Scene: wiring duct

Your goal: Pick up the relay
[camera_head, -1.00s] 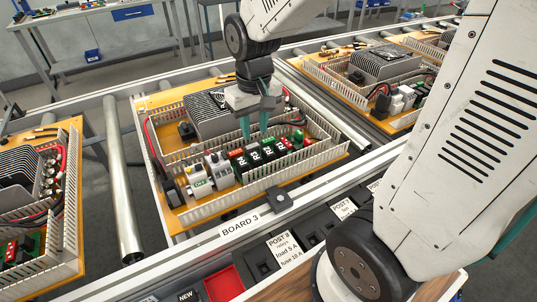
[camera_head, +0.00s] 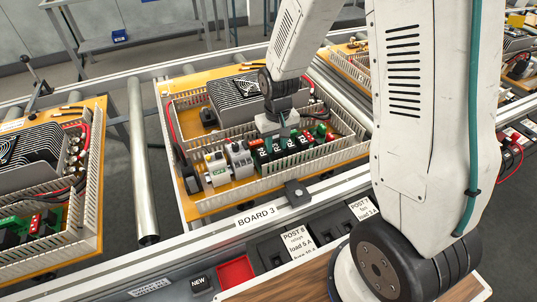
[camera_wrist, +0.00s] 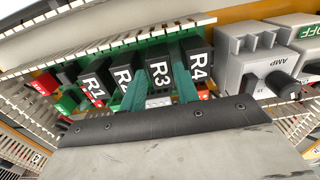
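Several black relays marked R1 to R4 stand in a row on a green board.
Slotted duct walls (camera_head: 300,163) run close in front of and behind the row. A finned heat sink (camera_head: 235,95) is behind. An empty red bin (camera_head: 235,270) lies in front of the conveyor.

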